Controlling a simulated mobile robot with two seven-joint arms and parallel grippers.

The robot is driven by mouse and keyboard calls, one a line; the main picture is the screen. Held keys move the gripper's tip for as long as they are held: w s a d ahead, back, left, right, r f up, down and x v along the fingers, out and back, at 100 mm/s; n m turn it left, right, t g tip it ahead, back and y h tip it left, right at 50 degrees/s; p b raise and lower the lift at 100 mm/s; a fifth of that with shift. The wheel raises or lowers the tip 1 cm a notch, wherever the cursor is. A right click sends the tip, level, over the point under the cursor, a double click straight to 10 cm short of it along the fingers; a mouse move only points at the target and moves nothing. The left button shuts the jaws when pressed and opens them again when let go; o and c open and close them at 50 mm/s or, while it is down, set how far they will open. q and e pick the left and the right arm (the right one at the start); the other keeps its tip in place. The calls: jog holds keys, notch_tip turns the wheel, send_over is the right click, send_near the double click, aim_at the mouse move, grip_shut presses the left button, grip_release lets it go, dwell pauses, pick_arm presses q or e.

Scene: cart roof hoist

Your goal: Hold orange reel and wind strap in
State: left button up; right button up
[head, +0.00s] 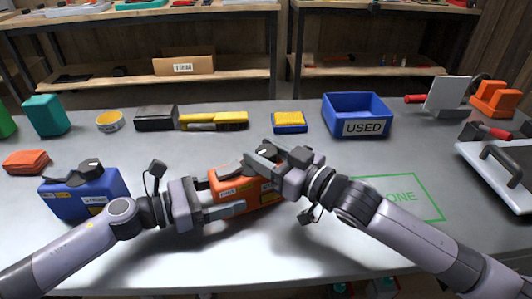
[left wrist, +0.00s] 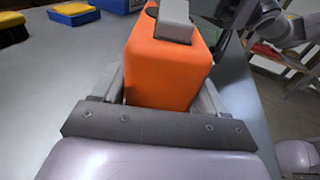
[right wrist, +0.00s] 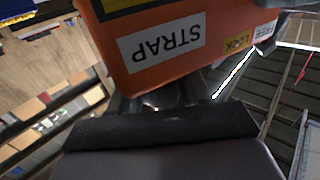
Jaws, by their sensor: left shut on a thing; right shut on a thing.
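The orange reel (head: 228,187) stands on the grey table in front of me, its front labels partly covered by my grippers. My left gripper (head: 238,208) is shut on the reel's body from the left. In the left wrist view the orange body (left wrist: 165,75) sits between its two fingers. My right gripper (head: 260,160) is at the reel's top and shut on a small part there, seemingly its crank, which the fingers mostly hide. In the right wrist view the reel's side (right wrist: 165,45) shows a STRAP label upside down. I cannot make out the strap itself.
A blue reel (head: 80,195) with a dark crank stands at the left. A blue USED bin (head: 358,128), a blue and yellow block (head: 290,122) and yellow tools (head: 215,120) lie behind. A green-outlined zone (head: 425,190) on the right is partly under my right arm.

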jog(key=shift+s+a+r+m+t+h, duration=0.1)
jog(key=shift+a+m+t+h, duration=0.05)
jog(key=shift+m+t+h, duration=0.45)
jog(key=shift+s+a+m+t+h, duration=0.1)
jog(key=shift+m+t+h, duration=0.4)
jog(key=shift+m+h, duration=0.15)
jog(key=shift+w+m+t+h, duration=0.1)
jog(key=shift+m+t+h, duration=0.7)
jog(key=shift+h, duration=0.55)
jog(key=shift+d, duration=0.1)
jog(key=shift+d+m+h, duration=0.1)
jog(key=shift+m+h, duration=0.15)
jog(key=shift+h, duration=0.05)
jog(key=o, duration=0.7)
jog(key=shift+d, duration=0.15)
jog(key=v, duration=1.2)
